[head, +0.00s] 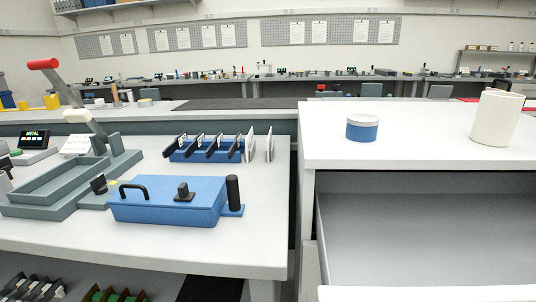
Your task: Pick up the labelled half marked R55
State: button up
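I cannot make out any mark reading R55. A blue rack (178,156) on the left table holds several upright dark pieces (213,145) with small pale patches, too small to read. Pale upright plates (250,145) stand at its right end. More small pieces (35,287) sit in holders under the table at the bottom left, cut by the frame edge. My gripper does not show in this view.
A blue box with a black handle (165,205) stands in front of the rack. A grey tray fixture with a lever (60,190) is at left. The right cabinet bears a blue-white jar (362,130) and a white cylinder (496,118); its drawer (430,235) is open. A narrow gap separates table and cabinet.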

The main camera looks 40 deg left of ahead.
aim_at(236, 146)
jog(key=j+u, duration=0.1)
jog(key=u, duration=0.75)
jog(key=j+u, duration=0.15)
jog(key=u, duration=0.25)
